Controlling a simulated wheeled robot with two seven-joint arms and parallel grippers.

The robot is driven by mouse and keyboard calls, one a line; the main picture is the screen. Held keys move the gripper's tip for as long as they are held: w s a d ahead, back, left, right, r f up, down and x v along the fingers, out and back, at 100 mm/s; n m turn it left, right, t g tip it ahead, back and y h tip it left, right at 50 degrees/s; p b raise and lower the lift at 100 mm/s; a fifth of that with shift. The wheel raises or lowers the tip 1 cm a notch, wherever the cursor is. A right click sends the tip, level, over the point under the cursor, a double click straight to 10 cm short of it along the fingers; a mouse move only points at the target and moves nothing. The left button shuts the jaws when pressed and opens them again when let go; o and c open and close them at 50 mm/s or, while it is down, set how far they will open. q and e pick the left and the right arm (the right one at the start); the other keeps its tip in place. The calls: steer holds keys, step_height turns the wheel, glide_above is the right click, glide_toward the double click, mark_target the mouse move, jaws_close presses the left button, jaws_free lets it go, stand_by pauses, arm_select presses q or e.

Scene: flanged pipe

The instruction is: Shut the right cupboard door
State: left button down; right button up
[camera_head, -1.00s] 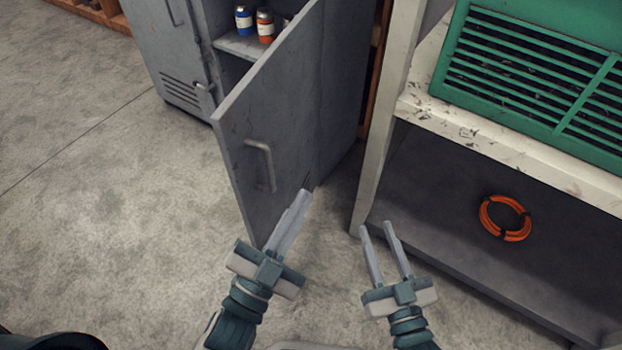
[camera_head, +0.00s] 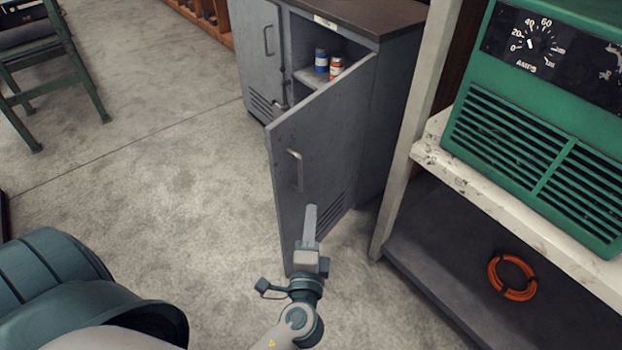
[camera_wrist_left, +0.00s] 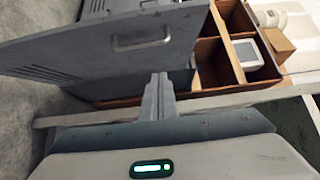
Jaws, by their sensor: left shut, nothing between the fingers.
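The right cupboard door (camera_head: 322,150) stands open in the head view, swung out toward me from the grey cupboard (camera_head: 385,110). My right gripper is out of view.
The left cupboard door (camera_head: 258,50) is shut. A blue can (camera_head: 321,60) and an orange-and-white can (camera_head: 336,68) stand on the shelf inside. A bench with a green machine (camera_head: 540,130) and an orange coil (camera_head: 512,277) is at right. Floor left of the door is clear.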

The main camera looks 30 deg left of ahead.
arm_select(q)
steer(key=shift+w+f, duration=0.1)
